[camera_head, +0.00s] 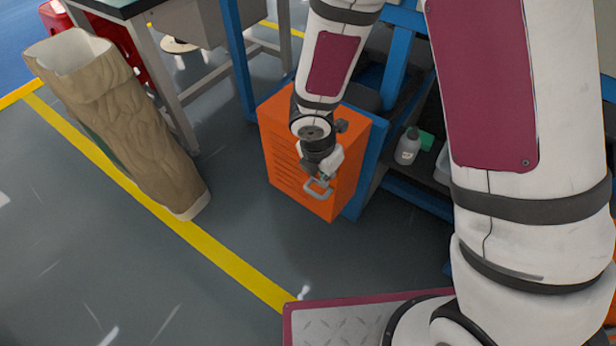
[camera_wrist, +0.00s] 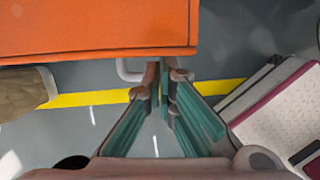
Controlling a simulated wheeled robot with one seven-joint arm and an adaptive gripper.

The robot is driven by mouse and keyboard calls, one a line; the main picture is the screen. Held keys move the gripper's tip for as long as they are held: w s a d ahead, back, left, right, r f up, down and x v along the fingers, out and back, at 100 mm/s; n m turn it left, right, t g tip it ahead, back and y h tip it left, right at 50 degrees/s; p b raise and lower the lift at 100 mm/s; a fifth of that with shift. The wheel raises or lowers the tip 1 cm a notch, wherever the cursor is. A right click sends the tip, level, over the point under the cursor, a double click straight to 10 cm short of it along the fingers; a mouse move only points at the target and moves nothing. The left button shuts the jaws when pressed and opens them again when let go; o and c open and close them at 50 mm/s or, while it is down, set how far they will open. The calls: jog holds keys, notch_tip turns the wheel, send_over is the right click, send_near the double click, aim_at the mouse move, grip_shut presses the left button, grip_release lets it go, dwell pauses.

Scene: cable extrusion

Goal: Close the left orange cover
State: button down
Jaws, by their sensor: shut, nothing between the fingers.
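The orange cover (camera_head: 283,160) stands in the middle of the head view, with dark slots on its left face, beside a blue frame. It fills the upper left of the wrist view (camera_wrist: 95,28). A light grey handle (camera_head: 318,190) is low on it, and part of that handle shows in the wrist view (camera_wrist: 128,73). My gripper (camera_wrist: 166,76) is shut and empty, with its fingertips just right of the handle and by the cover's lower edge. I cannot tell whether they touch. In the head view, my wrist hides part of the cover.
A blue frame with shelves (camera_head: 358,165) holds a grey bottle (camera_head: 407,146) right of the cover. A tall brown wrapped tube (camera_head: 125,125) stands at left, near a metal-legged table (camera_head: 160,75). The grey floor in front is clear, crossed by a yellow line (camera_head: 228,262).

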jog(key=shift+w+d, duration=0.15)
jog(key=shift+d, duration=0.35)
jog(key=shift+w+d, duration=0.15)
jog(key=shift+d, duration=0.35)
